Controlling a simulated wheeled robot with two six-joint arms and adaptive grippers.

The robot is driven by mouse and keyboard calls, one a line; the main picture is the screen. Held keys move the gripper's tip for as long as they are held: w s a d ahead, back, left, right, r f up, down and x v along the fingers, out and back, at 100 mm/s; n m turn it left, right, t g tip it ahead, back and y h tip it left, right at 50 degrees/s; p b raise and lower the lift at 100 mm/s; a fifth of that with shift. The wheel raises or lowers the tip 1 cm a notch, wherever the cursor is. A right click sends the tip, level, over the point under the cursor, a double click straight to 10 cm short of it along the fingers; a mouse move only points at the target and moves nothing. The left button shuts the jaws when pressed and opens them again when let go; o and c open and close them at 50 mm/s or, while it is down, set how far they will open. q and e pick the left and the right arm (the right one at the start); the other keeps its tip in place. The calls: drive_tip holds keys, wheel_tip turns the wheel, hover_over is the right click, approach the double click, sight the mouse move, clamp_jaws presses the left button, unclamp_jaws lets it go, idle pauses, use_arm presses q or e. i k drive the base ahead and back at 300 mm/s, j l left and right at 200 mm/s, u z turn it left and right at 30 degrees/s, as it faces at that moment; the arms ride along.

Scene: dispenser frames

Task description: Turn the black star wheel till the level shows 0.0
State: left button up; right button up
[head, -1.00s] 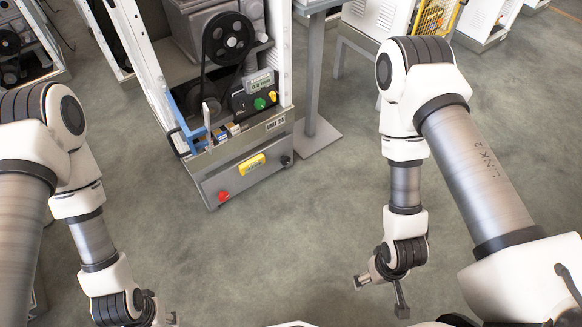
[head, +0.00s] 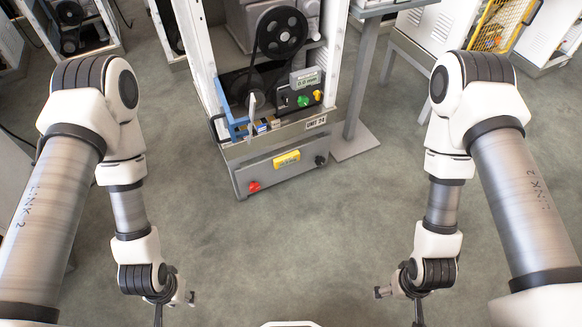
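The dispenser frame stands ahead in the head view, with a small grey display (head: 306,78) whose figure looks like 0.8 mm but is too small to read surely. A dark knob (head: 320,160) sits at the right end of its lower front panel; it may be the black star wheel, but its shape is too small to tell. My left gripper (head: 176,307) hangs low at the left, fingers apart and empty. My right gripper (head: 398,303) hangs low at the right, also open and empty. Both are well short of the dispenser and touch nothing.
The lower panel (head: 270,176) also bears a red knob (head: 254,187) and a yellow label (head: 286,158). Green (head: 302,101) and orange (head: 318,95) buttons sit below the display. A grey post (head: 359,90) stands close at the right. The floor (head: 290,240) ahead is clear.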

sight(319, 161)
drive_tip(key=l+u, duration=0.15)
drive_tip(key=l, duration=0.3)
drive_tip(key=k+l+u, duration=0.2)
drive_tip(key=l, duration=0.25)
drive_tip(key=i+l, duration=0.2)
drive_tip(key=l, duration=0.15)
drive_tip(key=i+l, duration=0.15)
drive_tip(key=l, duration=0.25)
drive_tip(key=i+l, duration=0.2)
drive_tip(key=l, duration=0.15)
drive_tip(key=i+l, duration=0.15)
drive_tip(key=l, duration=0.2)
drive_tip(key=i+l, duration=0.2)
drive_tip(key=l, duration=0.2)
drive_tip(key=i+l, duration=0.15)
drive_tip(key=l, duration=0.2)
drive_tip(key=i+l, duration=0.2)
drive_tip(key=l, duration=0.15)
drive_tip(key=i+l, duration=0.15)
drive_tip(key=l, duration=0.25)
